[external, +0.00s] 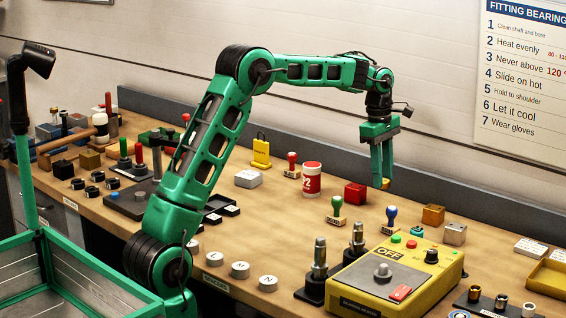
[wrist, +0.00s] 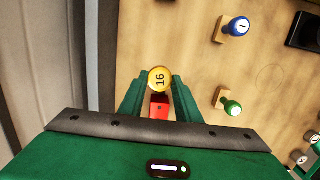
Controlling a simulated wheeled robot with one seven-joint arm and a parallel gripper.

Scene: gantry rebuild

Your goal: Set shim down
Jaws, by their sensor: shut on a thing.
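The shim looks to be the small yellow round piece marked 16 (wrist: 159,80) between my fingertips in the wrist view. In the external view only a bit of yellow (external: 386,184) shows at the fingertips. My gripper (external: 382,183) points down near the back of the bench and is shut on this piece. It also shows in the wrist view (wrist: 157,84). The piece appears held above the bench top; the exact height is hard to tell. A red block (external: 355,193) is just left of the fingertips; part of it shows between the fingers in the wrist view (wrist: 159,108).
A red-and-white can (external: 312,180) stands left of the red block. Green-handled (external: 336,209) and blue-handled (external: 391,215) stamps stand in front. A yellow control box (external: 395,280) is nearer the front. Bare wood (external: 285,220) lies front-left.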

